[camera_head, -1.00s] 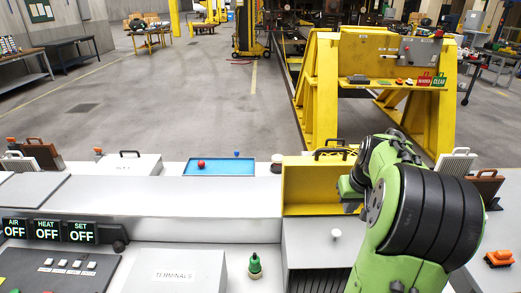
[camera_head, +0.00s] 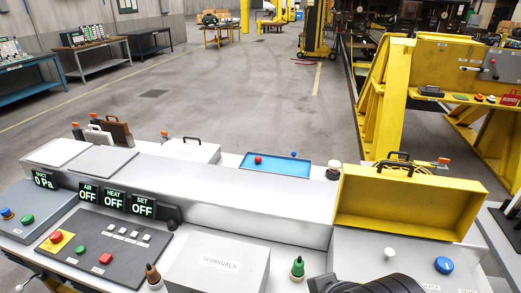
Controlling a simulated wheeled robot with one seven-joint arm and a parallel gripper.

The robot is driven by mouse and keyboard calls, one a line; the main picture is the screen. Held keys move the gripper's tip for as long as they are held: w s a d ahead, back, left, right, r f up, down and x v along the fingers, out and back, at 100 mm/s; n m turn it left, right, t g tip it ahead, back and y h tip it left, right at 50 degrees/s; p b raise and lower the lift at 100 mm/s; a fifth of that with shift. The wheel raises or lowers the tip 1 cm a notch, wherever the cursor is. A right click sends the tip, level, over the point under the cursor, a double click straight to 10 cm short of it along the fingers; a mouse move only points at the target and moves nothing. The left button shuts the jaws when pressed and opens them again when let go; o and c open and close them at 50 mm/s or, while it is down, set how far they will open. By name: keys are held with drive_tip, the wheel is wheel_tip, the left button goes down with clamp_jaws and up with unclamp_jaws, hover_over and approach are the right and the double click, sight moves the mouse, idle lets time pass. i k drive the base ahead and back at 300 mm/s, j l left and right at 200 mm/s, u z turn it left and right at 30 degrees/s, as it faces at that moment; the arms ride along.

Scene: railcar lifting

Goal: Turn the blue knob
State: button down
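A round blue knob (camera_head: 444,265) with a small white mark sits on the top of a light grey box (camera_head: 405,250) at the lower right. It is in clear view, with nothing on it. A dark rounded part of my own arm shows at the bottom edge, to the left of the knob. My gripper is out of the frame, so its opening and any hold cannot be seen.
An open yellow case (camera_head: 405,205) stands just behind the knob's box. A small white knob (camera_head: 389,254) is left of the blue one. A green-capped bottle (camera_head: 298,268) and a terminals box (camera_head: 218,265) stand further left. A blue tray (camera_head: 276,164) lies behind.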

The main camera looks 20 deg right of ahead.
sight(444, 265)
drive_tip(key=z, duration=1)
